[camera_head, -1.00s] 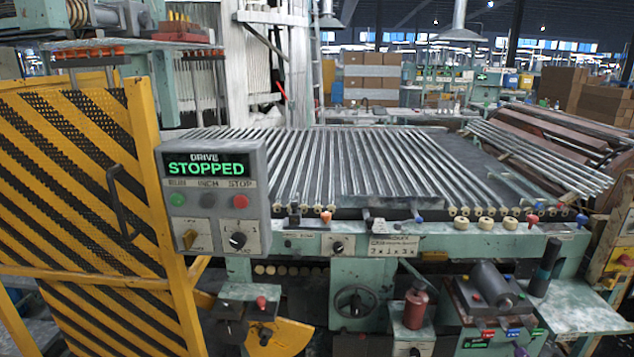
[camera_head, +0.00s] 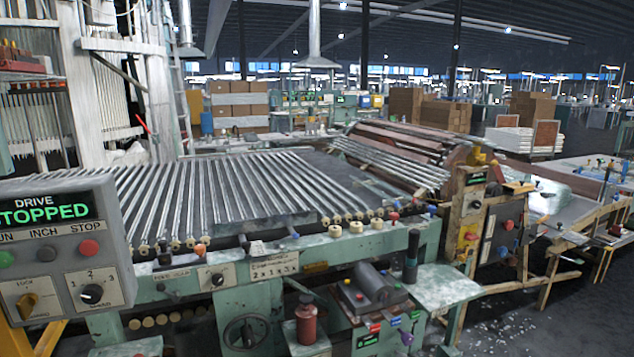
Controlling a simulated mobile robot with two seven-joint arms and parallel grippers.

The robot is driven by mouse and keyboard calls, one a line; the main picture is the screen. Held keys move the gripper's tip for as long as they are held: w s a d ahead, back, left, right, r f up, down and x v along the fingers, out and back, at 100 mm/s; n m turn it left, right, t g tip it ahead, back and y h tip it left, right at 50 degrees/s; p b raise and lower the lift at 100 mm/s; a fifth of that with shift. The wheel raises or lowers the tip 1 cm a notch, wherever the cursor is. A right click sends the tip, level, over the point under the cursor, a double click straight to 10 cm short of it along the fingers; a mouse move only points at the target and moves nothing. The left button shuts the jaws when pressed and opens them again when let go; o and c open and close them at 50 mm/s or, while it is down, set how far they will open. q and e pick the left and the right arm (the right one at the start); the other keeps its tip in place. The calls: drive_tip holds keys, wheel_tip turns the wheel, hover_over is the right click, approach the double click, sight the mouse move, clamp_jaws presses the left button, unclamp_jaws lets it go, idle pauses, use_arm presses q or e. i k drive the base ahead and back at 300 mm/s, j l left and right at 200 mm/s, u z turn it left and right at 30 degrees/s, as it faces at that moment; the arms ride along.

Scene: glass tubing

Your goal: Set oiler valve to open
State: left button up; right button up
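A red can-like bottle (camera_head: 306,322) with a narrow top stands on a small pale green stand at the machine's front, low in the picture. It may be the oiler, but I cannot read a label on it or make out a valve lever. The green machine (camera_head: 330,257) carries a grey motor-like cylinder (camera_head: 376,284) on a box with red, blue and green tags to the right of the bottle. A dark upright cylinder (camera_head: 411,256) stands on the machine's right side shelf. Neither of my grippers is in view.
A grey control box (camera_head: 62,255) reading "DRIVE STOPPED" is close at the left. A handwheel (camera_head: 245,333) sits below the machine's front. Glass tubes (camera_head: 215,190) lie across the bed.

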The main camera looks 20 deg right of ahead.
sight(481, 162)
drive_tip(key=z, duration=1.75)
drive_tip(key=i+l+u, duration=0.15)
drive_tip(key=i, duration=0.3)
drive_tip(key=i+l+u, duration=0.15)
drive_tip(key=i, duration=0.3)
drive_tip(key=i+l+u, duration=0.1)
drive_tip(key=i, duration=0.35)
drive_tip(key=l, duration=0.1)
